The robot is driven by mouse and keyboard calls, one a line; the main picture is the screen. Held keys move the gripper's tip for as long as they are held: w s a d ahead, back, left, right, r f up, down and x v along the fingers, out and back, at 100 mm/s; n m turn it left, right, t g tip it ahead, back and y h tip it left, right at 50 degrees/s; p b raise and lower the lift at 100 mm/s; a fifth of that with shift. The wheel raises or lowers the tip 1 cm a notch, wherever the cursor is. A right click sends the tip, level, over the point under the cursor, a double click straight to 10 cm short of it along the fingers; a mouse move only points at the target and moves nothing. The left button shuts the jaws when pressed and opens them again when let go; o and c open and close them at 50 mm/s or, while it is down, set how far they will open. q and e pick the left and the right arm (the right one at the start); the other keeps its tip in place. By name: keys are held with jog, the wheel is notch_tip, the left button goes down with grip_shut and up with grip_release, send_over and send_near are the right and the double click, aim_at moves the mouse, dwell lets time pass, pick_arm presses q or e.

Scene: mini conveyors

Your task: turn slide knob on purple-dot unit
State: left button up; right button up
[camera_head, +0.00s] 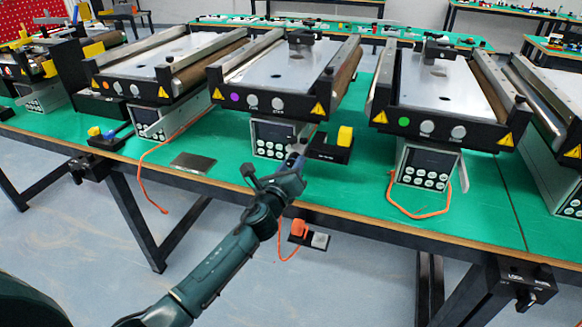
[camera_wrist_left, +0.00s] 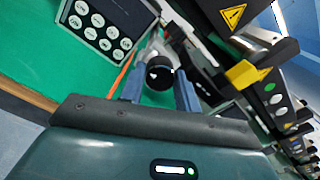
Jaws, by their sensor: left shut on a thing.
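The purple-dot unit (camera_head: 255,103) stands in the middle of the head view, with a purple dot on its black front bar. My left gripper (camera_head: 296,160) is in front of it, just right of its keypad box (camera_head: 272,138). In the left wrist view, my left gripper (camera_wrist_left: 160,90) has its two fingers on either side of a round black knob (camera_wrist_left: 160,77) with a small white mark, and it is shut on this knob. My right gripper is not in view.
The green-dot unit (camera_head: 430,122) is to the right and the orange-dot unit (camera_head: 130,90) to the left. The green table (camera_head: 220,150) has bare room left of the gripper.

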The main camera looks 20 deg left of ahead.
pick_arm(q)
jog(key=n, duration=0.7)
jog(key=shift+b, duration=0.35)
jog(key=n, duration=0.4)
jog(key=shift+r, duration=0.15)
jog(key=n, duration=0.3)
jog(key=shift+n, duration=0.4)
jog(key=n+p, duration=0.1)
jog(key=n, duration=0.5)
jog(key=shift+r+p, duration=0.15)
jog(key=shift+p, duration=0.2)
jog(key=n+p, duration=0.1)
jog(key=n, duration=0.5)
jog(key=shift+p, duration=0.4)
jog(key=shift+n, duration=0.8)
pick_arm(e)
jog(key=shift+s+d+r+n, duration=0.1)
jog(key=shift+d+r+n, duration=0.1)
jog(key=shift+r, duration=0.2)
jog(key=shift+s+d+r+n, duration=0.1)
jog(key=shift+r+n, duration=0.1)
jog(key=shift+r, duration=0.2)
pick_arm(q)
jog(key=shift+n, duration=0.3)
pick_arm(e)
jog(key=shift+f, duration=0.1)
